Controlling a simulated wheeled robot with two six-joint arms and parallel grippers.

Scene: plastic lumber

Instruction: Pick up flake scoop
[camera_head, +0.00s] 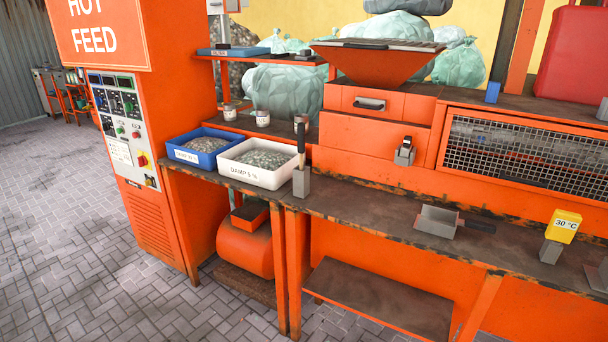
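The flake scoop (437,221) looks like a grey, open-topped metal scoop with a dark handle pointing right. It lies on the dark worn bench top (375,212), right of the middle of the view. A white tray (256,177) of grey flakes, labelled "DAMP 3 %", stands at the bench's left end. A blue tray (196,159) of similar flakes stands beside it, its label hard to read. Neither of my grippers is in view, so nothing is seen touching the scoop.
An upright dark-handled tool (301,148) stands in a grey block between trays and scoop. A yellow "30 °C" gauge (565,224) on a grey block stands right of the scoop. The orange machine with mesh guard (520,150) rises behind. Bench around the scoop is mostly clear.

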